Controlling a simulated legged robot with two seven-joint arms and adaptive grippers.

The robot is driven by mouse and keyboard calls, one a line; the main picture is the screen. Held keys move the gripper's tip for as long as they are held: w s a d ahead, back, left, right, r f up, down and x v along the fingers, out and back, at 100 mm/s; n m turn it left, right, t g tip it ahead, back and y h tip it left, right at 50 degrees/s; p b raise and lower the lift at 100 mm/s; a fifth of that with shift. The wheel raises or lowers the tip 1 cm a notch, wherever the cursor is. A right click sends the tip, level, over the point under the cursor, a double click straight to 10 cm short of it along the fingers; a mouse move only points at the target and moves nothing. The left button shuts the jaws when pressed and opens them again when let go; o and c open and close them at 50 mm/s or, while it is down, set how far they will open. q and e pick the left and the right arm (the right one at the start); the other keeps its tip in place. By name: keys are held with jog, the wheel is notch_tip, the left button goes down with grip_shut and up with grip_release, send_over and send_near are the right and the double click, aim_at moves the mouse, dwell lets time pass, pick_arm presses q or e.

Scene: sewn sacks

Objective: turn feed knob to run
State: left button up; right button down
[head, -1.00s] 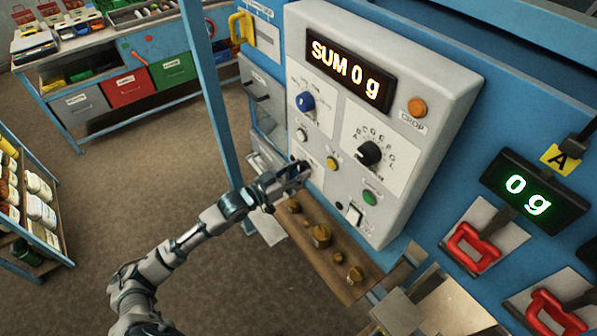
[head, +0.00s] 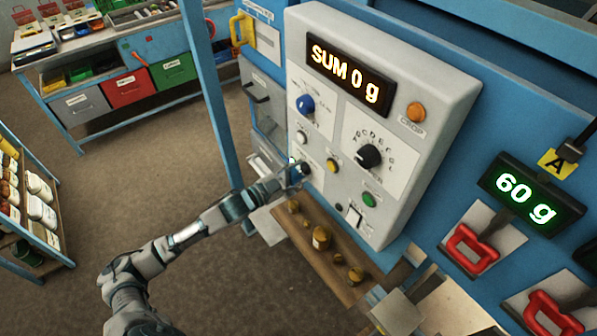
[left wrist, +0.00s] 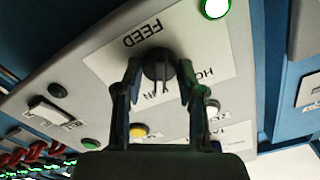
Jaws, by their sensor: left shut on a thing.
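The black feed knob (left wrist: 158,64) sits on a white plate (left wrist: 110,68) marked FEED, which appears upside down in the left wrist view. Run and hold lettering lies beside the knob, partly covered; I cannot tell exactly which mark its pointer meets. My left gripper (left wrist: 162,78) has one finger on each side of the knob and is shut on it. In the head view, my left gripper (head: 298,173) is at the panel's lower left edge and hides the knob. My right gripper is not in view.
The grey control panel (head: 440,100) carries a blue knob (head: 306,103), a black dial (head: 369,156) and several buttons. Its display (head: 350,76) reads SUM 0 g. A green display (head: 528,195) reads 60 g. A wooden shelf (head: 300,234) with brass weights lies below. A blue post (head: 207,95) stands left.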

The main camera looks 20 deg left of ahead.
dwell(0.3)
pick_arm(q)
jog(key=o, duration=1.1)
jog(key=shift+o, duration=0.2)
jog(key=shift+a, duration=0.1)
jog(key=shift+s, duration=0.1)
jog(key=v, duration=1.2)
jog(key=shift+a, duration=0.1)
jog(key=shift+f, duration=0.1)
